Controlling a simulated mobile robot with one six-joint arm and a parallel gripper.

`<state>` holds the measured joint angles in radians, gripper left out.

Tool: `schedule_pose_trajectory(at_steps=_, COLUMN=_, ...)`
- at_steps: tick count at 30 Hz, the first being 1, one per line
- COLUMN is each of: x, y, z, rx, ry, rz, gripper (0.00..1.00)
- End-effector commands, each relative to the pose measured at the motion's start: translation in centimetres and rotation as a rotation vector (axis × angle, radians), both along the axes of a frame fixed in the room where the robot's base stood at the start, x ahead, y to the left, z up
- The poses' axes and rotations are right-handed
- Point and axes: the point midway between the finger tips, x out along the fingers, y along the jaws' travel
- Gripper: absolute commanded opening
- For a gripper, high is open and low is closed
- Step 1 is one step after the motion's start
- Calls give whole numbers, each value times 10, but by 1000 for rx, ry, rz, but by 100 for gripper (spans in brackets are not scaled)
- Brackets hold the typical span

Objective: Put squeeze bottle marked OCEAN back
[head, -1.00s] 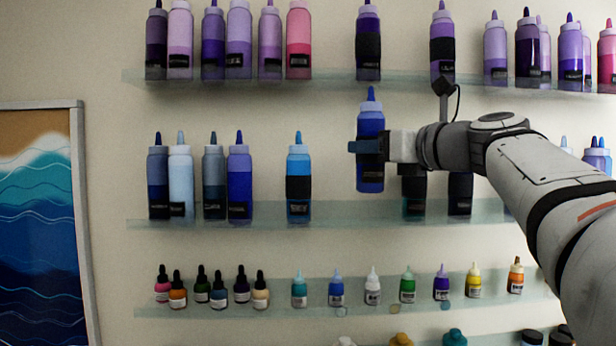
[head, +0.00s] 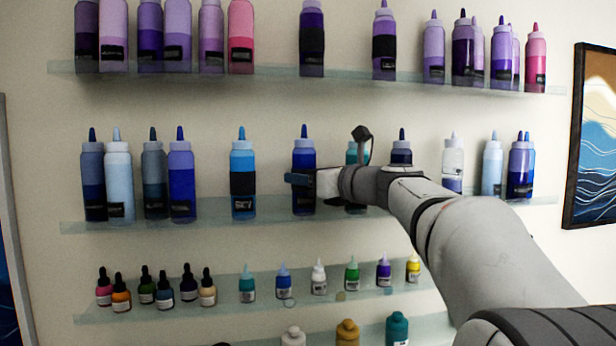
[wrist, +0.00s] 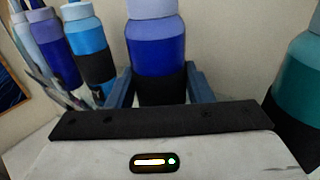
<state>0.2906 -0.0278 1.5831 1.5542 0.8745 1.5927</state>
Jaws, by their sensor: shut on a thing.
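A deep blue squeeze bottle (head: 304,158) with a blue nozzle is upright between the fingers of my gripper (head: 301,181) at the middle shelf (head: 270,213). Its base is level with the shelf; I cannot tell if it rests there or hovers just above. In the wrist view the blue bottle (wrist: 157,50), with a black band low down, fills the gap between the two fingers of my gripper (wrist: 159,88). No OCEAN marking is readable on it; fingers and the black band cover its lower part.
A light blue bottle marked SKY (head: 243,163) stands to the left with a gap. A teal bottle (head: 351,153), partly behind my wrist, and a navy bottle (head: 401,152) stand to the right. Small bottles (head: 247,284) line the shelf below, purple ones (head: 312,40) the shelf above.

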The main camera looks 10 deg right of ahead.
Motion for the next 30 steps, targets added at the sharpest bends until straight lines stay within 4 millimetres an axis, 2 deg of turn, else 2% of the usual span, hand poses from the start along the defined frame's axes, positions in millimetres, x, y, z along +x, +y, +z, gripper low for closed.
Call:
schedule_pose_trajectory(at_steps=10, x=0, y=1, z=-5, rx=1, ry=-1, rz=1, gripper=25)
schedule_pose_trajectory(at_steps=11, x=0, y=1, z=-4, rx=0, ry=0, rz=1, gripper=48)
schedule_pose_trajectory(at_steps=18, x=0, y=1, z=-4, rx=0, ry=0, rz=2, gripper=68)
schedule_pose_trajectory(at_steps=28, x=0, y=1, z=2, rx=0, ry=0, rz=2, gripper=68)
schedule_pose_trajectory(at_steps=30, x=-7, y=-4, z=-1, rx=-1, ry=-1, rz=1, gripper=68)
